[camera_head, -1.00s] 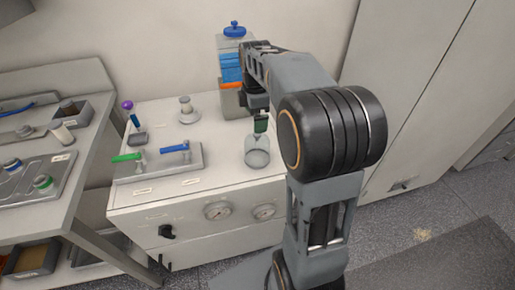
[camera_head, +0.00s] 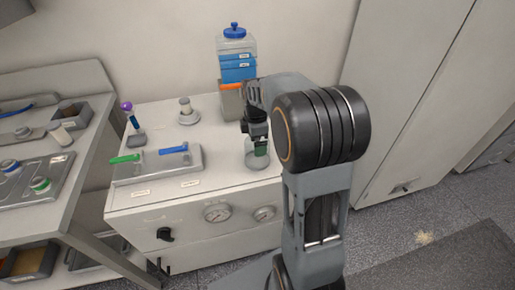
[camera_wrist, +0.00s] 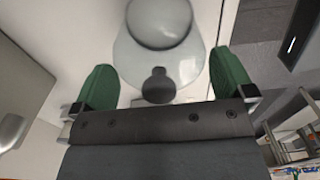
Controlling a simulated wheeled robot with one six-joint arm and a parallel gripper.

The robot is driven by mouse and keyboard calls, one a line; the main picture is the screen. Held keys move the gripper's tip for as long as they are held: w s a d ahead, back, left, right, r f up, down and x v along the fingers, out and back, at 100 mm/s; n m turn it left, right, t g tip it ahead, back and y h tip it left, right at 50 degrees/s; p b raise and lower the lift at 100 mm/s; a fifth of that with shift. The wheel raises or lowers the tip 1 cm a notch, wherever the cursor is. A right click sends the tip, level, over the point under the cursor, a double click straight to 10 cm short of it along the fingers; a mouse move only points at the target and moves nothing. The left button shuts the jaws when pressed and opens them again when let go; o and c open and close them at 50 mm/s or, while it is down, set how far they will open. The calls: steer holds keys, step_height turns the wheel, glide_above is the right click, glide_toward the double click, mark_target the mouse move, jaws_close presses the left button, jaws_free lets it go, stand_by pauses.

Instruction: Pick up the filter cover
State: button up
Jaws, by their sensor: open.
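The filter cover appears to be the grey, rounded, partly see-through piece (camera_head: 256,162) at the front right of the white cabinet top in the head view. In the wrist view its round top and wide pale base (camera_wrist: 158,22) lie just ahead of the fingers. My gripper (camera_head: 260,147) points down over this piece and partly hides it. In the wrist view my gripper (camera_wrist: 164,80) is open, with green fingers apart to the left and right. Nothing is held between them. Whether a finger touches the piece I cannot tell.
A blue-labelled bottle (camera_head: 236,60) stands behind my arm. A grey plate with green and blue handles (camera_head: 158,163) lies to the left on the cabinet top (camera_head: 210,140). A small stand with a white cylinder (camera_head: 187,112) is farther back. A side table (camera_head: 85,150) stands left.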

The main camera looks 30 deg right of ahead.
steer(key=c, duration=0.6)
steer(key=shift+o, duration=0.2)
steer(key=shift+r, duration=0.1)
